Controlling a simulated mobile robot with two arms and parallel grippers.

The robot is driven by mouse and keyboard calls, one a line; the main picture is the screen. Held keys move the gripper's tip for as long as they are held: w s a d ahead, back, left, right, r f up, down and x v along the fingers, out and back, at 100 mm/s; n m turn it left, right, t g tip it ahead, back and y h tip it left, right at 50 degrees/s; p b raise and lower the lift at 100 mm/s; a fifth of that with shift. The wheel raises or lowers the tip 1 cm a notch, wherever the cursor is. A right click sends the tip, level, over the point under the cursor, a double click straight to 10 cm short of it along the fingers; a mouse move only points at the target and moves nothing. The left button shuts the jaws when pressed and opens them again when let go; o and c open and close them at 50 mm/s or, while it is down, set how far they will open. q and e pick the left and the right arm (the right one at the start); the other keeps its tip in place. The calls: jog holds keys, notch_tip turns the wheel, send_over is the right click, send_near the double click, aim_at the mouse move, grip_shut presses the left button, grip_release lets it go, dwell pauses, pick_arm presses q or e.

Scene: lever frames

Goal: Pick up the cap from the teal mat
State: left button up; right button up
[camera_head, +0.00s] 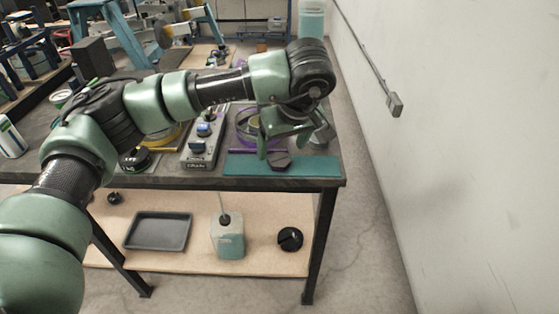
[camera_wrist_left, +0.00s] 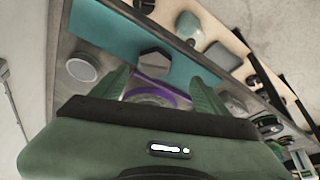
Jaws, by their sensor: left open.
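The teal mat (camera_head: 318,167) lies along the front right edge of the dark workbench. A dark grey hexagonal cap (camera_head: 279,161) lies on it; the cap also shows in the left wrist view (camera_wrist_left: 154,63) on the mat (camera_wrist_left: 100,30). My left gripper (camera_head: 281,147) is open and empty, pointing down over the bench beside the cap. In the left wrist view the cap appears just beyond and between the open fingertips (camera_wrist_left: 158,79), with no visible contact. My right gripper is in neither view.
A round silver-grey object (camera_wrist_left: 82,68) is near the mat. A purple ring-shaped object (camera_head: 243,125) is behind the gripper, with a grey switch box (camera_head: 197,150) to its left. A lower shelf holds a black tray (camera_head: 158,231). A wall (camera_head: 460,150) stands to the right.

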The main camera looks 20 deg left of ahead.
aim_at(280, 160)
pick_arm(q)
jog(key=x, duration=0.2)
jog(key=p+x, duration=0.1)
jog(key=x, duration=0.3)
jog(key=shift+w+d+f, duration=0.2)
jog(key=shift+w, duration=0.2)
jog(key=shift+r, duration=0.1)
grip_shut()
